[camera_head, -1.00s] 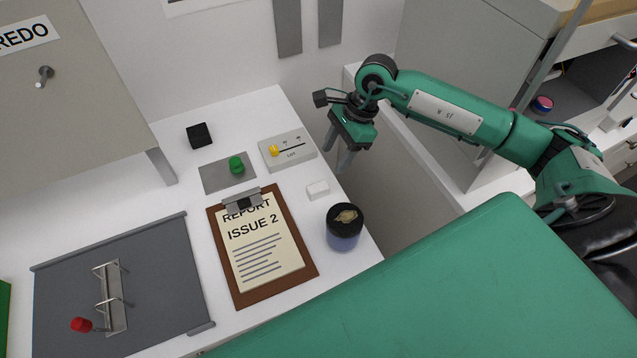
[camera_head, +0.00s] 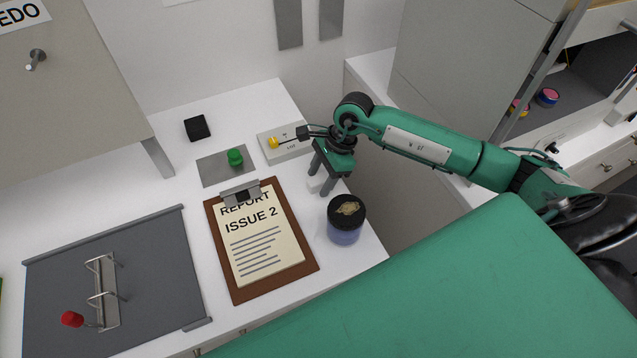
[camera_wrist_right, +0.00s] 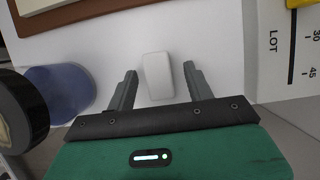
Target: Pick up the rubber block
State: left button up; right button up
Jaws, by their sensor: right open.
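The rubber block is a small white block (camera_head: 314,185) on the white worktop, to the right of the clipboard. My right gripper (camera_head: 320,181) is directly over it and partly hides it in the head view. In the right wrist view the block (camera_wrist_right: 157,76) shows between the two open fingers of the gripper (camera_wrist_right: 160,69), with a gap on each side. The fingers are not closed on it. I cannot tell how far the fingertips are above the worktop. My left gripper is not in view.
A dark-lidded jar (camera_head: 346,222) stands close by, towards the worktop's front edge. The clipboard (camera_head: 309,262) lies to the left. A grey box with a yellow knob and "LOT" scale (camera_head: 293,153) is behind. A green knob (camera_head: 235,157) sits on a grey plate.

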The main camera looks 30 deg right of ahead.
jog(key=shift+r, duration=0.1)
jog(key=c, duration=1.1)
jog(key=shift+r, duration=0.1)
